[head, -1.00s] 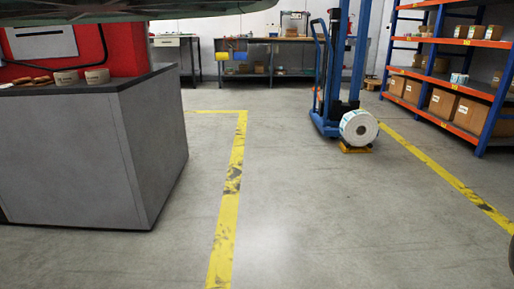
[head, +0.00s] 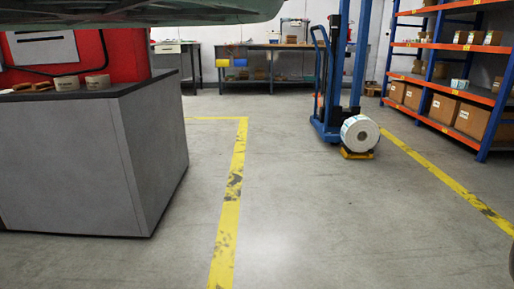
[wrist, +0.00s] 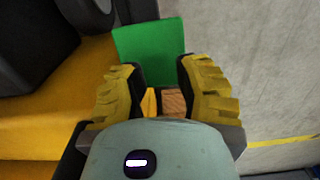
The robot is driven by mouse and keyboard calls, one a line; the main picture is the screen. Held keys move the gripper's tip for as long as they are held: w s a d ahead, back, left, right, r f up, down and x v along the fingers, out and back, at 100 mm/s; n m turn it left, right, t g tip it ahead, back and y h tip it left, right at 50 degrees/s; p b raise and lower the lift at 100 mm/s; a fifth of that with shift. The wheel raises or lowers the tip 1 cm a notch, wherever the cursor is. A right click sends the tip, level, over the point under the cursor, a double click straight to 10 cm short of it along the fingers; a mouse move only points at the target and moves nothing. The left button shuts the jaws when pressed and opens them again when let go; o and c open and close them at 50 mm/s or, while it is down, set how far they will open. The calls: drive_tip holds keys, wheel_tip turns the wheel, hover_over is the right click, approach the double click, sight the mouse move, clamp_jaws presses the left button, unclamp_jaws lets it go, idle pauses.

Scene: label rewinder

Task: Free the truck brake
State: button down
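A blue lift truck (head: 326,120) with a tall mast stands ahead, right of centre, in the head view. A white label roll (head: 360,133) sits at its front, above a small yellow part (head: 356,154). In the wrist view, my gripper (wrist: 157,72) has yellow ridged finger pads spread apart. A flat green plate (wrist: 150,50) lies just beyond and between the fingertips; I cannot tell whether they touch it. A yellow body (wrist: 60,105) with black round parts is at the left. I cannot tell which part is the brake. My gripper is not visible in the head view.
A grey cabinet (head: 80,165) with a dark top stands at the left. Orange and blue shelving (head: 460,90) with boxes is at the right. A workbench (head: 275,50) stands at the back. Yellow lines (head: 230,200) mark the floor, which is open in the middle.

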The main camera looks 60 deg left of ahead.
drive_tip(key=shift+s+a+f, duration=0.15)
drive_tip(key=shift+f, duration=0.4)
drive_tip(key=shift+s+a+f, duration=0.15)
drive_tip(key=shift+f, duration=0.35)
drive_tip(key=shift+s+d+f, duration=0.2)
drive_tip(key=shift+s+d, duration=0.05)
drive_tip(key=shift+d, duration=0.4)
drive_tip(key=shift+w+a+f+b, duration=0.1)
drive_tip(key=shift+a+f+b, duration=0.15)
drive_tip(key=shift+b, duration=0.1)
drive_tip(key=shift+d+f+b, duration=0.1)
drive_tip(key=shift+f+b, duration=0.5)
drive_tip(key=shift+f, duration=0.4)
drive_tip(key=shift+r, duration=0.1)
drive_tip(key=r+p, duration=0.8)
drive_tip(key=r, duration=0.1)
drive_tip(key=shift+w+d+r, duration=0.2)
drive_tip(key=shift+a+f, duration=0.1)
drive_tip(key=shift+f, duration=0.05)
drive_tip(key=shift+s, duration=0.1)
